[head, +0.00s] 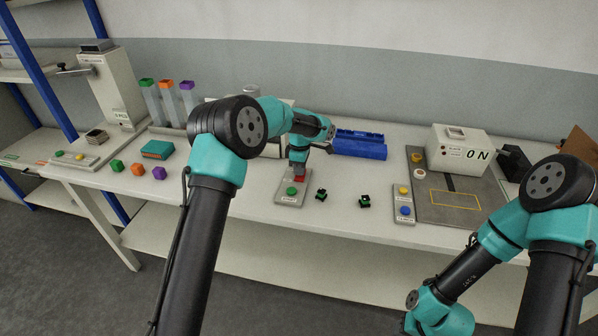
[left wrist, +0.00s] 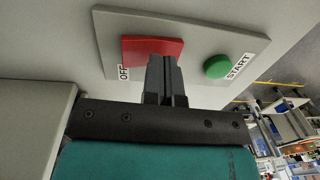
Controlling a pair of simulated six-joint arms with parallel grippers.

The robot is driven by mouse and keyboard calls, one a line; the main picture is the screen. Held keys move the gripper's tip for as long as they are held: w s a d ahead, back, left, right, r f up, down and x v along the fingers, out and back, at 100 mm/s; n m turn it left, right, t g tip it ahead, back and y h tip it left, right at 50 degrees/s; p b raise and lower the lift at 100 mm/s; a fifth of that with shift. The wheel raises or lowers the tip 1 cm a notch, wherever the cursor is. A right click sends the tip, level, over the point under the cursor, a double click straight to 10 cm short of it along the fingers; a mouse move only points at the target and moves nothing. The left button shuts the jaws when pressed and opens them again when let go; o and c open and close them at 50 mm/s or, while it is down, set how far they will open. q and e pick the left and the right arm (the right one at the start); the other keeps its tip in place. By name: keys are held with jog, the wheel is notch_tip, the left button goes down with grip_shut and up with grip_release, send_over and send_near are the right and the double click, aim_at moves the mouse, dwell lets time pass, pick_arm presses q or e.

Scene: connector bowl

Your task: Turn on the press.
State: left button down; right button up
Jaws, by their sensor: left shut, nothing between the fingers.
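A grey button plate (head: 291,200) lies near the front edge of the table. It carries a green button (head: 292,191) marked START and a red button (head: 300,174) marked OFF. In the left wrist view the red button (left wrist: 150,50) is behind my fingertips and the green button (left wrist: 217,66) is to their right. My left gripper (head: 298,167) points down at the red button, shut and empty; I cannot tell if it touches. A white box (head: 458,150) at the right reads ON. I cannot tell which machine is the press. My right gripper is out of view.
A tall grey machine (head: 112,85) stands at the back left. Small green-black connectors (head: 364,202) lie right of the plate. A blue bin (head: 358,146) is behind them. A two-button panel (head: 404,204) stands beside a grey mat (head: 430,212). Coloured cubes (head: 137,169) lie left.

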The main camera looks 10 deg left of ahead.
aim_at(298, 179)
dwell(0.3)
pick_arm(q)
notch_tip(298, 179, up, 14)
jog(key=s, duration=0.1)
jog(key=shift+s, duration=0.35)
dwell(0.3)
